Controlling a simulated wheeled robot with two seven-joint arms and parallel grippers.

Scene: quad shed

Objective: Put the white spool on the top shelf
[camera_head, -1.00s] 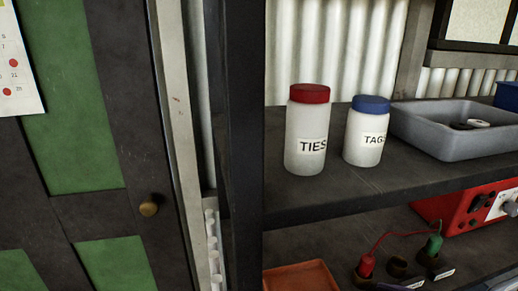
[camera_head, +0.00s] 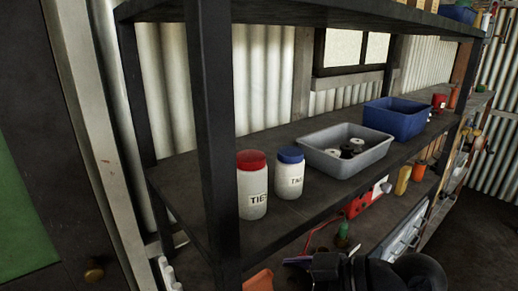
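A grey tray (camera_head: 385,152) stands on the middle shelf and holds a few small spools. A white-ended spool (camera_head: 331,153) and another pale one (camera_head: 356,141) show in it, with a black one (camera_head: 347,151) between them; they are small and partly hidden by the tray wall. The top shelf (camera_head: 300,12) runs across the upper edge of the view, seen mostly from below, so most of its upper surface is hidden. Part of my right arm and gripper (camera_head: 308,263) shows low in the view, below and in front of the middle shelf; its fingers are unclear. My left gripper is out of view.
The red-lidded TIES jar (camera_head: 252,185) and blue-lidded jar (camera_head: 289,173) stand left of the tray. A blue bin (camera_head: 395,118) stands to its right. A dark shelf post (camera_head: 212,130) rises at the front left. Red equipment (camera_head: 365,203) sits on the shelf below.

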